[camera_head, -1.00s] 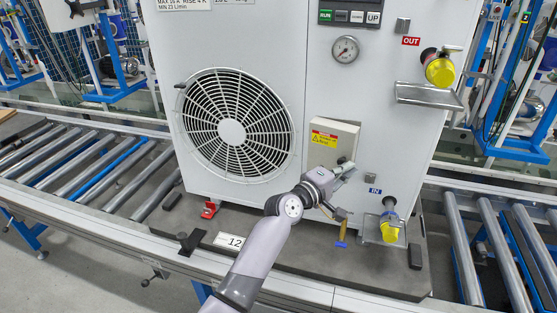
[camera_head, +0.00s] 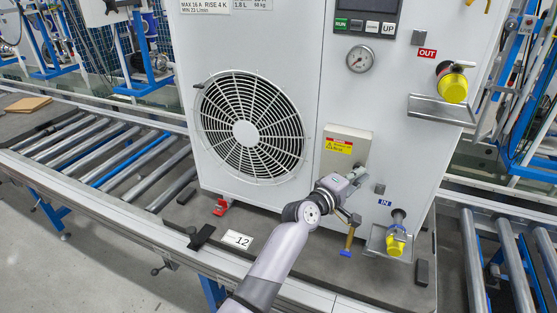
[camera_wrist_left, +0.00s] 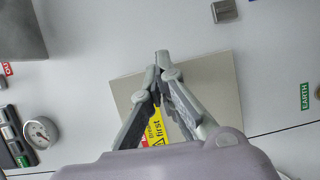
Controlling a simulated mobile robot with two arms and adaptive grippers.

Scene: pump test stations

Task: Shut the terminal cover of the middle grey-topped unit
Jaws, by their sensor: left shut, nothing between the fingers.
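The terminal cover (camera_head: 345,145) is a beige plate with a yellow and red warning label, low on the front of the white unit (camera_head: 290,40). It stands out a little from the panel; I cannot tell whether it is fully shut. In the left wrist view the cover (camera_wrist_left: 218,85) lies behind the fingers. My left gripper (camera_head: 358,174) is shut and empty at the cover's lower right part. Its fingertips show together in the left wrist view (camera_wrist_left: 161,60); contact is unclear. My right gripper is not in view. The unit's top is out of view.
The yellow-capped IN port (camera_head: 396,243) is right of the gripper, with the OUT port (camera_head: 453,88) higher up. A gauge (camera_head: 360,59) and fan grille (camera_head: 248,128) are on the front. A blue-ended yellow part (camera_head: 348,243) hangs below. Roller conveyors (camera_head: 110,150) flank the unit.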

